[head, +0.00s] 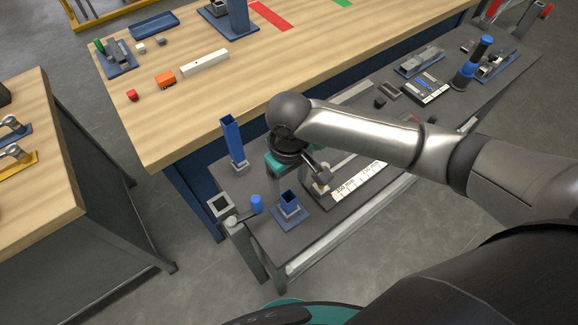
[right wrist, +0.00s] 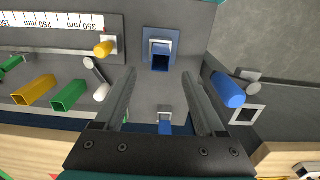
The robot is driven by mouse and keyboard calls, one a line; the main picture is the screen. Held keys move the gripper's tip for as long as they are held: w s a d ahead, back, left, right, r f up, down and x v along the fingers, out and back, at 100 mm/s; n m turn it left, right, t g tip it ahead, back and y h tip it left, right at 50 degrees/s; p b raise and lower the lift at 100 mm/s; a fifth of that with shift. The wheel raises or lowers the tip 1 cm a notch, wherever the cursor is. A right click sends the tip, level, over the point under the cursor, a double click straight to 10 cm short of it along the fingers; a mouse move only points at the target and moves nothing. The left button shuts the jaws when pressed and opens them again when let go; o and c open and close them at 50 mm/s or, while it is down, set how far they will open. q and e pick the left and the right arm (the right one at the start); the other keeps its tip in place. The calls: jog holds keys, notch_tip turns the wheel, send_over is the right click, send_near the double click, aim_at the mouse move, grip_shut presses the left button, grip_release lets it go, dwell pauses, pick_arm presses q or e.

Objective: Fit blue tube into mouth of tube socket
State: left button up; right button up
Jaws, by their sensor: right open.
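A tall blue square tube (head: 232,140) stands upright in a small grey holder (head: 238,167) near the left end of the dark bench. In the right wrist view the tube (right wrist: 165,128) shows low between the fingers, mostly hidden by the gripper body. The tube socket (head: 290,205), a short blue square mouth on a blue plate, stands at the bench's near edge. The socket (right wrist: 160,58) also shows beyond the fingertips in the wrist view. My right gripper (right wrist: 160,76) is open and empty; in the head view its hand hides its fingers. My left gripper is not in view.
A blue cylinder (head: 257,203) and a grey square ring (head: 221,205) sit left of the socket. A ruler fixture (head: 358,182) lies to its right. Yellow (right wrist: 34,90) and green (right wrist: 69,95) tubes lie near the ruler. A wooden table (head: 190,100) stands behind.

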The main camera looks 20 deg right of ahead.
jog(key=shift+r, duration=2.35)
